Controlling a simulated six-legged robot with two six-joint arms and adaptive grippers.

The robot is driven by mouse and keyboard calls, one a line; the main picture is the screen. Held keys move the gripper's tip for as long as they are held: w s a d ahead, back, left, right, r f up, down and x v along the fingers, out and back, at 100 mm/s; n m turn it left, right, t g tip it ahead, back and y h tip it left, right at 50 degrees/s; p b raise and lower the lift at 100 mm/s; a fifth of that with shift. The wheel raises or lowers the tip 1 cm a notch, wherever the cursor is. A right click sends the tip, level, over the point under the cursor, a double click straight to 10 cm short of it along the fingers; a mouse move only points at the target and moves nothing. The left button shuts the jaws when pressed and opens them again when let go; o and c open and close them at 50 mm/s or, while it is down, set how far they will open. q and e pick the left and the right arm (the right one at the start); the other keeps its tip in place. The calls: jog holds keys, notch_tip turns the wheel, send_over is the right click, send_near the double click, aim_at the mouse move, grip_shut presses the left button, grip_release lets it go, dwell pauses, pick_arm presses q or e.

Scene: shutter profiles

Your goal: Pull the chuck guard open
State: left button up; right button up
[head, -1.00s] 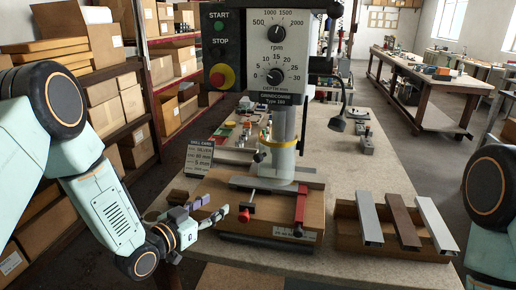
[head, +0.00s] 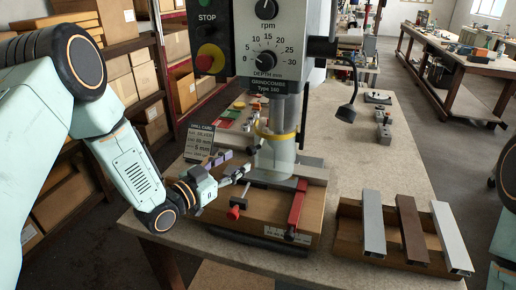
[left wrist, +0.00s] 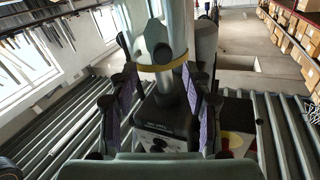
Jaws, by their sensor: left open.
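The chuck guard (head: 277,155) is a clear, greyish cylinder with a yellow band, below the drill head. It looks closed around the chuck. In the left wrist view the guard (left wrist: 172,35) and its yellow band stand straight ahead. My left gripper (head: 240,165) is open, just left of the guard in the head view. In the wrist view its two purple-padded fingers (left wrist: 160,95) appear on either side of the guard's lower part, with nothing clasped. Whether they touch it cannot be told. My right gripper is out of view.
The drill base carries a red clamp (head: 297,207) and a red-tipped handle (head: 235,212). A small drill card (head: 199,143) stands left of the gripper. Shutter profiles (head: 411,229) lie in a tray at right. A lamp (head: 346,112) hangs right of the drill.

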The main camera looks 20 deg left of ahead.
aim_at(249, 152)
pick_arm(q)
jog(key=p+x, duration=0.1)
jog(key=x, duration=0.5)
jog(key=shift+w, duration=0.2)
jog(key=shift+w+d, duration=0.35)
jog(key=shift+w, duration=0.05)
jog(key=shift+s+a, duration=0.2)
jog(key=shift+a, duration=0.2)
jog(key=shift+c, duration=0.2)
jog(key=shift+w+d, duration=0.2)
jog(key=shift+d, duration=0.1)
jog(key=c, duration=0.6)
jog(key=shift+a, duration=0.1)
grip_shut()
